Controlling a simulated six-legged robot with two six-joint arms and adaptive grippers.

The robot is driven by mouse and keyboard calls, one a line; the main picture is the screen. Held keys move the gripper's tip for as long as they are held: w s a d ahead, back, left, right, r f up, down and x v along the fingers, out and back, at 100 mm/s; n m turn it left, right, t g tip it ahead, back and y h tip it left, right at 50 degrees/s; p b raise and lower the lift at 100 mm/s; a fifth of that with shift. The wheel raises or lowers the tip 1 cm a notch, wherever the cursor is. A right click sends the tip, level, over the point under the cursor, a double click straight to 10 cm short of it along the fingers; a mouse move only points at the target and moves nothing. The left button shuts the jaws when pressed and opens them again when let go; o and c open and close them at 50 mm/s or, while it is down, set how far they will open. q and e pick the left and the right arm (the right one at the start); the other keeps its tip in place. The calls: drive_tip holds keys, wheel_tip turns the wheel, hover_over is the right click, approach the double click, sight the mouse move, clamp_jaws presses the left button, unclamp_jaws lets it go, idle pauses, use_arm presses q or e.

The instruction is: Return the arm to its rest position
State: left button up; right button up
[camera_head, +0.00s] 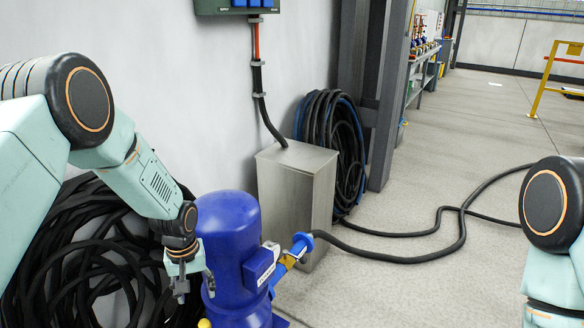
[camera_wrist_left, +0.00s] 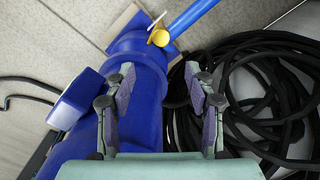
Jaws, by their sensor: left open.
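My left arm comes in from the left in the head view, its forearm slanting down to the right. My left gripper (camera_head: 181,288) hangs just left of a blue motor-like machine (camera_head: 229,235), and partly overlaps its edge in the picture. In the left wrist view the two fingers of the left gripper (camera_wrist_left: 165,105) are spread apart with nothing between them. The blue machine (camera_wrist_left: 137,75) lies behind and below the fingers there; I cannot tell whether they touch it. My right arm shows at the right edge of the head view, and its gripper is out of view.
Coiled black hoses (camera_head: 65,260) lie by the wall. A grey metal box (camera_head: 298,185) stands behind the machine, with another hose coil (camera_head: 333,135) beyond it. A black hose (camera_head: 440,248) runs across the floor. Open floor (camera_head: 480,150) lies at the right, with a yellow rail (camera_head: 545,80).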

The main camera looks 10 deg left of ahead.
use_arm(q)
drive_tip(key=s+d+f+m+t, duration=0.3)
drive_tip(key=s+d+f, duration=0.2)
drive_tip(key=s, duration=0.2)
drive_tip(key=s+d+f+m+g, duration=0.1)
drive_tip(key=s, duration=1.1)
drive_tip(key=s+d+f+g, duration=0.1)
drive_tip(key=s+d+g, duration=0.1)
drive_tip(key=s, duration=1.1)
drive_tip(key=shift+m, duration=0.4)
drive_tip(key=shift+f, duration=0.15)
